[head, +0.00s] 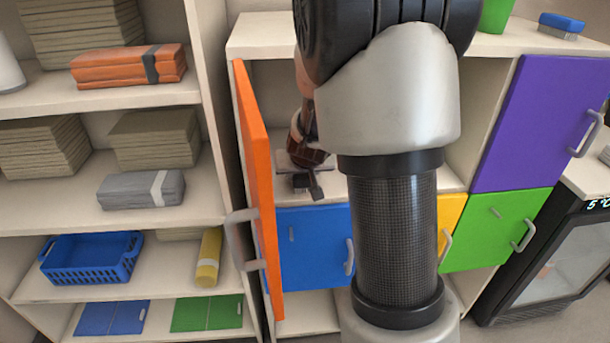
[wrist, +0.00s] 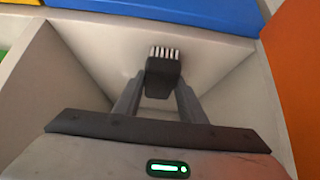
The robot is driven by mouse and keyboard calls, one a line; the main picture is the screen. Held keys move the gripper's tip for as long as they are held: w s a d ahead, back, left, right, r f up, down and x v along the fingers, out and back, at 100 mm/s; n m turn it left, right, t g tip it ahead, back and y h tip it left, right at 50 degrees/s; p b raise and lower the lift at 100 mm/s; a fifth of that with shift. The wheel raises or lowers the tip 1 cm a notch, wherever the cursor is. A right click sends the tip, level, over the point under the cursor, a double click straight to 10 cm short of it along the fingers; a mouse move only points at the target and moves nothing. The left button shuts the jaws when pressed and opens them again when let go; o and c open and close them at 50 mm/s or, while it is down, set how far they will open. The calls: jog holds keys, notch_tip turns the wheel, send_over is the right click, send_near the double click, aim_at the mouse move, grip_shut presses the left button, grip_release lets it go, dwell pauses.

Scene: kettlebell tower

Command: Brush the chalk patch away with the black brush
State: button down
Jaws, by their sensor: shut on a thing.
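In the head view only a small dark shape shows at the fingertips, so the brush is hard to make out there. I cannot make out a chalk patch in either view. My arm hides much of the cubby's middle in the head view.
The orange door (head: 259,190) stands open just left of my gripper. The blue door (head: 312,245) is closed below it. Purple (head: 535,125) and green (head: 495,232) doors are closed at the right.

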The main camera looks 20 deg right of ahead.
jog(key=d+b, duration=0.2)
jog(key=shift+s+d+f+b, duration=0.3)
jog(key=shift+s+d, duration=0.05)
jog(key=shift+s+d+r+b, duration=0.15)
jog(key=shift+s+d+b, duration=0.1)
jog(key=shift+d+b, duration=0.2)
jog(key=shift+a+r+p, duration=0.2)
jog(key=shift+a+p, duration=0.1)
jog(key=shift+p, duration=0.35)
jog(key=shift+w+a+p, duration=0.25)
jog(key=shift+a+p, duration=0.6)
jog(key=shift+p, duration=0.05)
jog(key=shift+w+a+f+p, duration=0.1)
jog(key=shift+w+a+p, duration=0.05)
jog(key=shift+a+p, duration=0.35)
jog(key=shift+w+a+p, duration=0.15)
jog(key=shift+a+p, duration=0.3)
jog(key=shift+a, duration=0.05)
jog(key=shift+d+f, duration=0.1)
